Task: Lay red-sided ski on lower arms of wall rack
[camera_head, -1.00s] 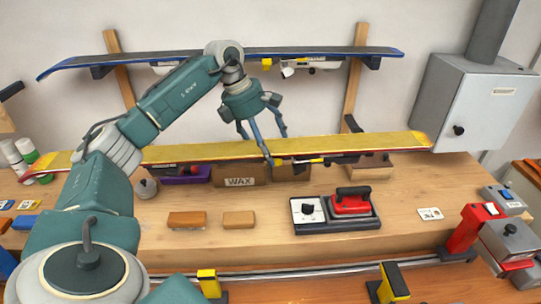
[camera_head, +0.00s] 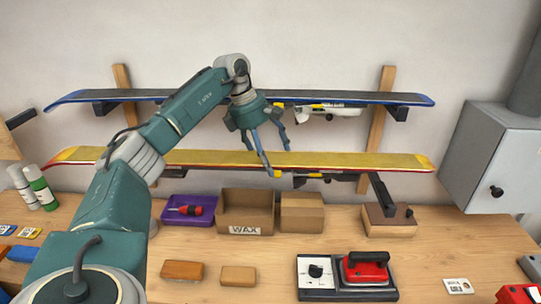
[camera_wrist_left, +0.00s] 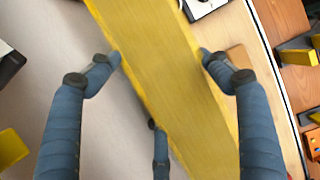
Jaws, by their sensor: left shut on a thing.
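The red-sided ski (camera_head: 340,161) has a yellow face turned up and a thin red edge along its front. It lies level across the view, in front of the wall rack's uprights (camera_head: 379,130). My left gripper (camera_head: 268,157) is shut on it near its middle. In the left wrist view the fingers (camera_wrist_left: 160,62) straddle the yellow ski (camera_wrist_left: 165,75). The rack's right lower arm (camera_head: 383,196) shows below the ski; I cannot tell whether they touch. The left lower arm is hidden behind my arm. My right gripper is out of view.
A blue-edged ski (camera_head: 180,95) rests on the upper rack arms. Below on the bench (camera_head: 230,300) stand a wax box (camera_head: 244,229), a purple tray (camera_head: 175,215), a wooden block (camera_head: 389,227) and a red iron (camera_head: 365,268). A grey cabinet (camera_head: 490,150) is at right.

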